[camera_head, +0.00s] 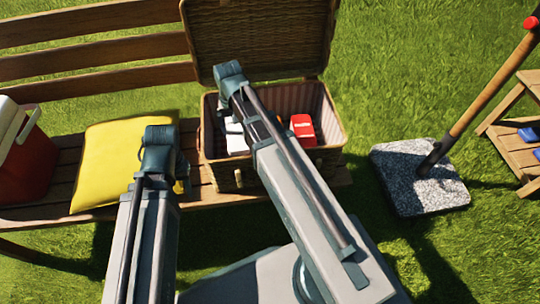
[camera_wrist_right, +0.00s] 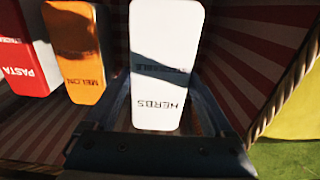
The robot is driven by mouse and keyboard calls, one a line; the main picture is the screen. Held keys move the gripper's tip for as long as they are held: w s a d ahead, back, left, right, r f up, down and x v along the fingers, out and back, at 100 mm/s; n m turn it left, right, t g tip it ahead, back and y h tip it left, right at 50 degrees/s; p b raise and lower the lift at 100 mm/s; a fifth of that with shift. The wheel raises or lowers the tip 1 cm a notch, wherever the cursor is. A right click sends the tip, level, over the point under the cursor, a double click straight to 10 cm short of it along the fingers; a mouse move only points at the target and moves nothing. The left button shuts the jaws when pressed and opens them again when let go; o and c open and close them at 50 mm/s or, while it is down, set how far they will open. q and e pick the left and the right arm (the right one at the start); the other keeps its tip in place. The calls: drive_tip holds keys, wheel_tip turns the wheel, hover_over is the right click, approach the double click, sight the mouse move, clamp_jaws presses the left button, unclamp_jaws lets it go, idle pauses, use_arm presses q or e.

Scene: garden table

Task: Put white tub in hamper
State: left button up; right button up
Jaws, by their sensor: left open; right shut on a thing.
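The white tub (camera_wrist_right: 163,65), lettered HERBS, stands between the fingers of my right gripper (camera_wrist_right: 165,125) in the right wrist view. The gripper is shut on it. The open wicker hamper (camera_head: 325,165) is on the bench in the head view. My right arm reaches over its rim, and the tub shows as a white patch (camera_head: 236,144) inside the left part. Whether the tub touches the hamper floor I cannot tell. My left gripper (camera_head: 182,178) is open and empty beside the yellow cushion, mostly hidden behind its own arm.
A red PASTA box (camera_wrist_right: 27,50) and an orange MELON box (camera_wrist_right: 80,50) stand in the hamper beside the tub. The hamper lid (camera_head: 260,35) is raised. The yellow cushion (camera_head: 110,160) and a red cooler (camera_head: 28,165) are to the left. A stone base (camera_head: 415,185) with a pole stands right.

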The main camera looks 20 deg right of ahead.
drive_tip(key=shift+f, duration=0.1)
wheel_tip(320, 180, down, 10)
drive_tip(key=b, duration=1)
drive_tip(key=shift+f, duration=0.15)
drive_tip(key=o, duration=1.3)
wheel_tip(320, 180, up, 12)
drive_tip(key=p, duration=1.2)
drive_tip(key=shift+r, duration=0.2)
